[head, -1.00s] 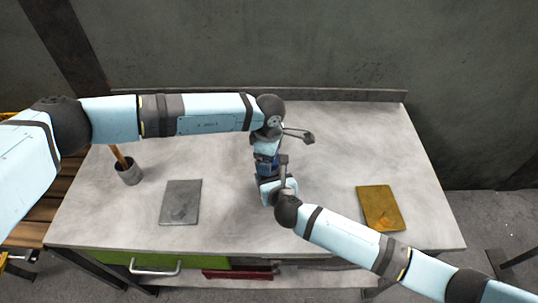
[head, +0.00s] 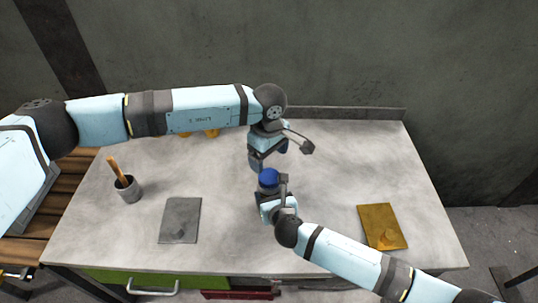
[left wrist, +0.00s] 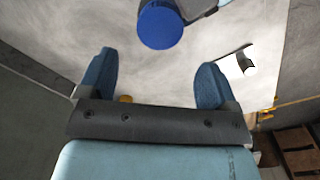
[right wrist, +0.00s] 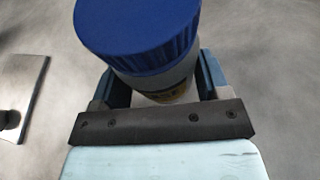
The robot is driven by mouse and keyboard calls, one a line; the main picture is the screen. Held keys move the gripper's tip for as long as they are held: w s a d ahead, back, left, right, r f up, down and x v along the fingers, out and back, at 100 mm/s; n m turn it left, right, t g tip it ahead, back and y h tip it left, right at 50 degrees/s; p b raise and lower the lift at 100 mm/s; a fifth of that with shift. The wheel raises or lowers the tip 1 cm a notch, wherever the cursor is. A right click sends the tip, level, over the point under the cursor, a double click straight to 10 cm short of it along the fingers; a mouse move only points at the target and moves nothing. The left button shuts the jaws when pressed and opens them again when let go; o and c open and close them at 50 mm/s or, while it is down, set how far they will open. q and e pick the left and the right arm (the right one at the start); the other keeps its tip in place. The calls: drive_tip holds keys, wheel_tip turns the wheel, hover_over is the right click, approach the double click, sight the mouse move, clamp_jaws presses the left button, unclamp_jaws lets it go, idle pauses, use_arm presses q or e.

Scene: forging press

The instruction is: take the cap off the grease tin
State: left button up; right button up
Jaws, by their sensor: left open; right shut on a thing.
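The grease tin (right wrist: 168,88) is a pale cylinder with a ridged blue cap (right wrist: 138,30) on top. My right gripper (right wrist: 160,92) is shut around the tin's body below the cap. In the head view the blue cap (head: 269,177) shows above my right gripper (head: 270,203), near the middle of the table; the tin's body is mostly hidden there. My left gripper (head: 268,158) is open and empty, apart from the cap and behind it in the head view. In the left wrist view the cap (left wrist: 160,25) lies beyond the open fingertips (left wrist: 153,72).
On the table (head: 335,190) lie a grey plate (head: 180,218) at left and a gold-coloured plate (head: 381,222) at right. A grey cup (head: 129,190) with a wooden handle stands far left. A yellow thing (head: 208,133) is partly hidden behind my left arm. A low ledge (head: 350,113) runs along the back.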

sight(269, 176)
use_arm(q)
drive_tip(key=shift+f, duration=3.9)
drive_tip(key=c, duration=0.9)
drive_tip(key=n, duration=0.3)
drive_tip(key=o, duration=1)
drive_tip(key=shift+r, duration=0.1)
